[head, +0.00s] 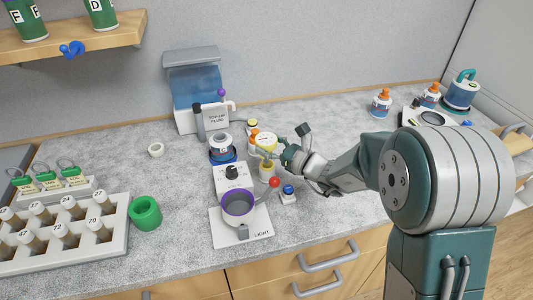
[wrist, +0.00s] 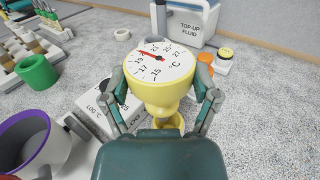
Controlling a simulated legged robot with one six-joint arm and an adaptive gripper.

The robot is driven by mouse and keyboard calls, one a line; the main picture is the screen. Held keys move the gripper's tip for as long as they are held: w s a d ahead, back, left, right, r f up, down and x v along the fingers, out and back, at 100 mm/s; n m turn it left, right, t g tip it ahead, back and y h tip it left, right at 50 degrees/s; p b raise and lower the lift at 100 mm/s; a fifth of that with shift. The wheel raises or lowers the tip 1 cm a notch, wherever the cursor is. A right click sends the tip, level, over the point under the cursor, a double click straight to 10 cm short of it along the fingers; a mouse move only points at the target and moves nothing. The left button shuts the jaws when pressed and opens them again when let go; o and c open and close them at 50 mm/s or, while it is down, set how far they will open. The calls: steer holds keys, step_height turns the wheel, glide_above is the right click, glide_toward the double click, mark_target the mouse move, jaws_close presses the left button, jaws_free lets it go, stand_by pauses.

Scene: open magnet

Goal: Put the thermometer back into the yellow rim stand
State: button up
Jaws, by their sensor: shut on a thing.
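The thermometer (wrist: 163,58) has a yellow body and a round white °C dial with a red needle. My gripper (wrist: 162,96) is shut on it, one finger on each side of its body, with the dial facing up in the wrist view. The thermometer also shows in the head view (head: 265,139), with my gripper (head: 283,150) at its right.
A blue-topped small block (head: 288,194) sits in front. A top-up fluid tank (head: 197,90) stands behind.

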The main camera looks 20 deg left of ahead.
steer(key=shift+w+d+f, duration=0.15)
steer(key=shift+w+d, duration=0.1)
steer(key=shift+d, duration=0.15)
steer(key=shift+w+d+f, duration=0.2)
steer(key=shift+f, duration=0.1)
steer(key=f, duration=0.1)
steer(key=a+f, duration=0.1)
steer(key=f, duration=0.1)
steer(key=shift+a+f, duration=0.2)
steer(key=shift+a, duration=0.3)
steer(key=o, duration=0.9)
steer(key=shift+o, duration=1)
steer(key=shift+s+d, duration=0.1)
steer(key=shift+d, duration=0.1)
steer(key=shift+d+r, duration=0.15)
steer(key=shift+d, duration=0.15)
